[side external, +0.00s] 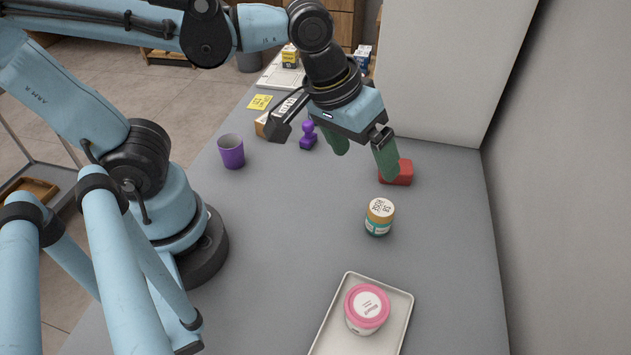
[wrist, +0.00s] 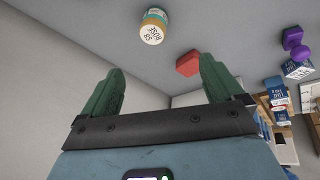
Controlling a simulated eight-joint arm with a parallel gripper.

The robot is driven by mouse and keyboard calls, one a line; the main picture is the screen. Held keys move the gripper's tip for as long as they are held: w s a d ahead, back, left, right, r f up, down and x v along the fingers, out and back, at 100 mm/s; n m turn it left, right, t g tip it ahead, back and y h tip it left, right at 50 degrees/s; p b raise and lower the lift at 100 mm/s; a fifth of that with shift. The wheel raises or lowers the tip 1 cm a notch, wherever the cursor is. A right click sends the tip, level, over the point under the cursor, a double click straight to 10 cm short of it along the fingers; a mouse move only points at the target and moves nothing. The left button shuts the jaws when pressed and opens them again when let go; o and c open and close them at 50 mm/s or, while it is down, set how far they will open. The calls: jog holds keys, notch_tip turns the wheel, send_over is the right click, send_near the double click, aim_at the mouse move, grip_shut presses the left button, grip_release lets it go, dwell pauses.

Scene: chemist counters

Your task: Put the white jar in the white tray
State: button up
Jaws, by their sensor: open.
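The white jar (side external: 366,309) with a pink lid sits upright in the white tray (side external: 329,328), at the bottom of the side view. Neither shows in the wrist view. My gripper (side external: 368,163) is open with two green fingers, raised above the counter well behind the tray. Nothing is between its fingers, which also show in the wrist view (wrist: 158,66).
A purple cup (side external: 231,152) and purple stamp (side external: 308,137) stand left. A wall bounds the right.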

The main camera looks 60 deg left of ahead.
jog(key=w+a+m+t+y, duration=0.1)
jog(key=a+m+t, duration=0.1)
jog(key=a, duration=0.8)
jog(key=shift+f+t+y, duration=0.2)
jog(key=shift+t+y, duration=0.1)
jog(key=shift+t, duration=0.2)
